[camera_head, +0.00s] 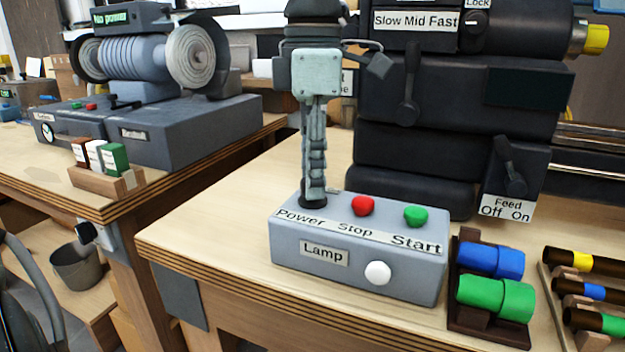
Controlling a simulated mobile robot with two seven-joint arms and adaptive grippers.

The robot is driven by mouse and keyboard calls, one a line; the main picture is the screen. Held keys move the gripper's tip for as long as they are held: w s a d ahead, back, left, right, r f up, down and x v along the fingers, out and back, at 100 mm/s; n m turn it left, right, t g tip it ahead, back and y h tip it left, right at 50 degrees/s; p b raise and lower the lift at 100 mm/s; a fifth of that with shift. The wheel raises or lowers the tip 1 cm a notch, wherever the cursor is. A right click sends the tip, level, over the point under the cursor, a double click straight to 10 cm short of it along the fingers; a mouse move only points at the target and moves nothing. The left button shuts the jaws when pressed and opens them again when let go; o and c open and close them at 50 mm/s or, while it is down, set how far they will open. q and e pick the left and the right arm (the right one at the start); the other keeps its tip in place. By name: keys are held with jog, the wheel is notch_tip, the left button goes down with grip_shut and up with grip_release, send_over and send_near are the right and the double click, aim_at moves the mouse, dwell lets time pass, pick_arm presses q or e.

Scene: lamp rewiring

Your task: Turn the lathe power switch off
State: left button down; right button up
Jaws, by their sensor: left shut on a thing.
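The grey control box (345,280) stands on the front bench and carries labels reading Power, Stop, Start and Lamp. The dark power switch (311,203) is at the left of its top, mostly hidden by my left gripper. My left gripper (315,188) points straight down from above, with its fingers closed together on the power switch. The red stop button (363,205) and green start button (416,215) are to the right of it, uncovered. My right gripper is out of view.
The dark lathe (450,110) rises behind the box. A rack with blue and green cylinders (495,297) stands close to the box's right. Several banded rods (585,290) lie farther right. A grinder-like machine (160,60) stands on the left bench. The front bench left of the box is clear.

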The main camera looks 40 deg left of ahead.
pick_arm(q)
jog(key=n+b, duration=0.1)
jog(key=n, duration=0.2)
jog(key=n+b, duration=0.1)
jog(key=n, duration=0.2)
jog(key=n+b, duration=0.1)
jog(key=n, duration=0.2)
jog(key=shift+n, duration=1.2)
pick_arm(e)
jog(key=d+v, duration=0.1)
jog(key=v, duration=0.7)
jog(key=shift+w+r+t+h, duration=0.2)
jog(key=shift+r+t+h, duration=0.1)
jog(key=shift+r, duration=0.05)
pick_arm(q)
jog(key=shift+r+n, duration=0.1)
jog(key=shift+n, duration=0.2)
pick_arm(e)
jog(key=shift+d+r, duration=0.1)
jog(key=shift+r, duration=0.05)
pick_arm(q)
jog(key=c, duration=1.2)
grip_release()
